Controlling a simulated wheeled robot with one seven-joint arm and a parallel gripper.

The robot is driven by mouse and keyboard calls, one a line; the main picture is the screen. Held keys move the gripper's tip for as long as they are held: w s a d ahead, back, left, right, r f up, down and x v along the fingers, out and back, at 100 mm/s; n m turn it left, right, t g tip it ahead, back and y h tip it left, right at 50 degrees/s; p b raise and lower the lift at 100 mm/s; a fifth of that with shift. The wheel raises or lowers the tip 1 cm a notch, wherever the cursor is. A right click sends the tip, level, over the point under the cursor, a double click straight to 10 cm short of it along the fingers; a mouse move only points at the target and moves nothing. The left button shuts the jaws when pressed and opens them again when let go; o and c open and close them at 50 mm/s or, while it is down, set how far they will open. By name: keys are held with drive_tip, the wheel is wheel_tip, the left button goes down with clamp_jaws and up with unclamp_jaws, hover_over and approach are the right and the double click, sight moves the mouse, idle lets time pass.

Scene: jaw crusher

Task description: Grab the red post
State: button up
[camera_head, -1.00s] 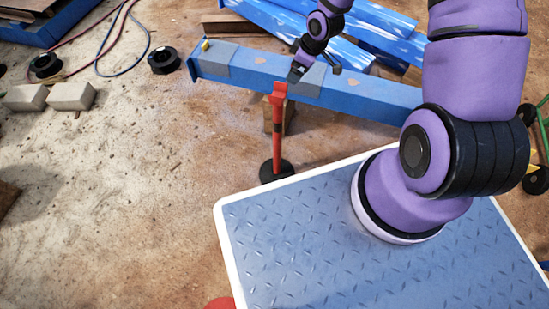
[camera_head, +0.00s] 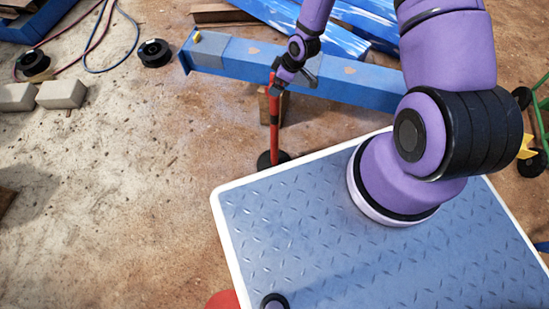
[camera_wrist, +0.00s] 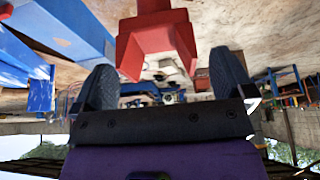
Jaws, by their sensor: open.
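In the wrist view, the post's red head (camera_wrist: 157,42) fills the upper middle. It shows between and a little above the two dark fingers of my gripper (camera_wrist: 163,88), which are spread apart. The fingers look clear of the post on both sides. Whether either one touches it cannot be told.
A long blue beam (camera_head: 345,81) lies just behind the post, with a wooden block (camera_head: 265,106) beneath it. More blue beams (camera_head: 325,38) lie farther back. Black spools (camera_head: 154,53) and pale blocks (camera_head: 62,94) are at the left. Open dirt ground lies left of the post.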

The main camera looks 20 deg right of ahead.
drive_tip(key=shift+x, duration=2.3)
drive_tip(key=shift+d+f, duration=0.1)
drive_tip(key=shift+d, duration=0.1)
drive_tip(key=shift+c, duration=0.5)
drive_tip(key=c, duration=1.5)
drive_tip(key=shift+c, duration=1.1)
drive_tip(key=shift+r, duration=0.2)
